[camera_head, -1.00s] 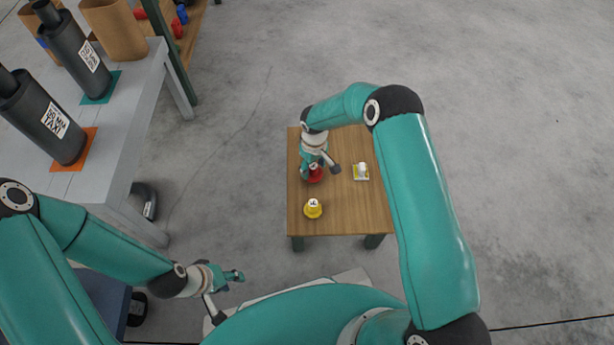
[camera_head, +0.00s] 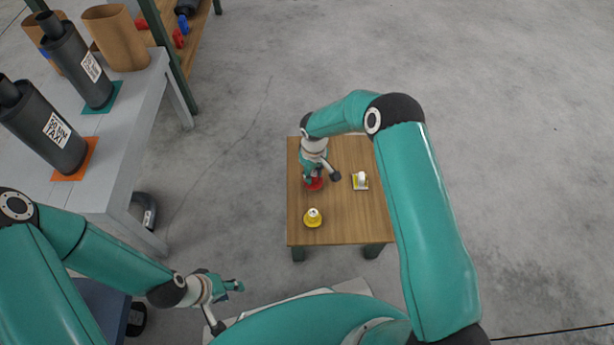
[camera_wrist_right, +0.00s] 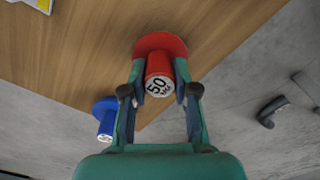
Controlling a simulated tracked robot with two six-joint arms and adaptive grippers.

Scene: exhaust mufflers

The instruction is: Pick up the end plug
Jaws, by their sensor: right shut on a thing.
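A red end plug (camera_wrist_right: 152,68) with a wide red flange and a white end face marked "50" shows in the right wrist view. My right gripper (camera_wrist_right: 162,80) is shut on it, one finger on each side of its body. In the head view the red plug (camera_head: 314,184) is at the left part of the small wooden table (camera_head: 345,222), partly hidden by my right gripper (camera_head: 314,175). I cannot tell whether its flange touches the table. My left gripper (camera_head: 232,287) is away at the lower left, and its finger opening is unclear.
A yellow plug (camera_head: 313,218) stands near the table's front left. A blue plug (camera_wrist_right: 104,117) shows in the wrist view. A grey bench (camera_head: 125,150) with mufflers (camera_head: 42,128) stands at left.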

